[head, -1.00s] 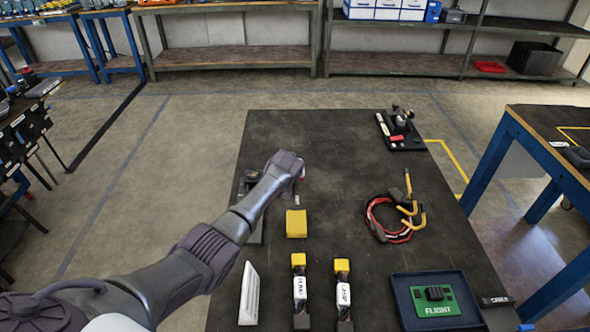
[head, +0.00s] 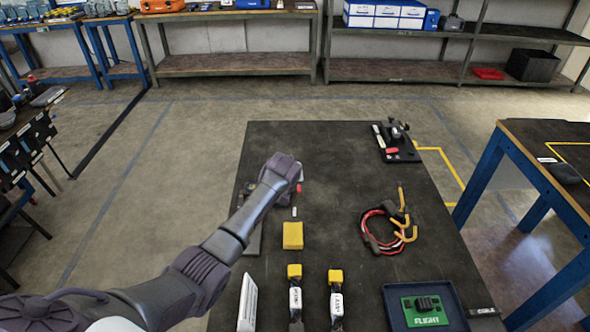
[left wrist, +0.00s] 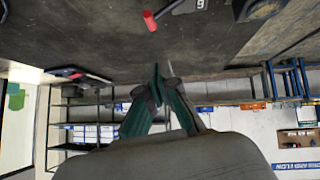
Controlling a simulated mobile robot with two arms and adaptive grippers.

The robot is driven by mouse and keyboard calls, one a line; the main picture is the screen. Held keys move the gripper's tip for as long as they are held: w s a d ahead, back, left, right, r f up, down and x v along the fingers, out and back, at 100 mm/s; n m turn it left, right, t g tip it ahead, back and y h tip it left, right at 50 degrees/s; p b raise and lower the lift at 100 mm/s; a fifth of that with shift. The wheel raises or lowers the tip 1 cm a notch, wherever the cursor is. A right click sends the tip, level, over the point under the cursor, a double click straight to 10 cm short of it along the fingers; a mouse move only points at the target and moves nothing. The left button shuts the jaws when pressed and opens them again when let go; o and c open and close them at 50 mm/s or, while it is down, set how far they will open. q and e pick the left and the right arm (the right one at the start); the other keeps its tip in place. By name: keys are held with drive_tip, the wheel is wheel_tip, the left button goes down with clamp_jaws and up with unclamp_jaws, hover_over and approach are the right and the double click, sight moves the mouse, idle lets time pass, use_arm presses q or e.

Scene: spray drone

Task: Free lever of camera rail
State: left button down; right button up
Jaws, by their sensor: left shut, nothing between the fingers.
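My left gripper (left wrist: 165,78) shows in the left wrist view with its green-sided fingers close together and nothing between them. In the head view its arm reaches over the table's left side and my wrist hides the fingers. A lever with a red end (left wrist: 150,20) and a pale shaft shows at the top of the left wrist view, apart from the fingertips. In the head view a red end (head: 299,187) shows just beside my wrist. A dark fixture (head: 253,238) there is mostly hidden under my arm; I cannot tell its rail clearly. My right gripper is not in view.
A black table (head: 330,160) holds a yellow block (head: 292,236), two yellow-ended packs, a red-black cable loop (head: 370,240) with yellow hooks, and a blue tray (head: 455,318) with a green board. A second dark fixture (head: 397,150) stands at the far right corner. The table's middle is clear.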

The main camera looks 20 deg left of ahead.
use_arm(q)
drive_tip(key=shift+d+v, duration=0.15)
drive_tip(key=shift+v, duration=1.2)
drive_tip(key=shift+d+v, duration=0.2)
drive_tip(key=shift+v, duration=1.15)
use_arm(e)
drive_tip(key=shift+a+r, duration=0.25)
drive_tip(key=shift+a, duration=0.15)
use_arm(q)
drive_tip(key=shift+w, duration=0.1)
drive_tip(key=shift+f, duration=0.1)
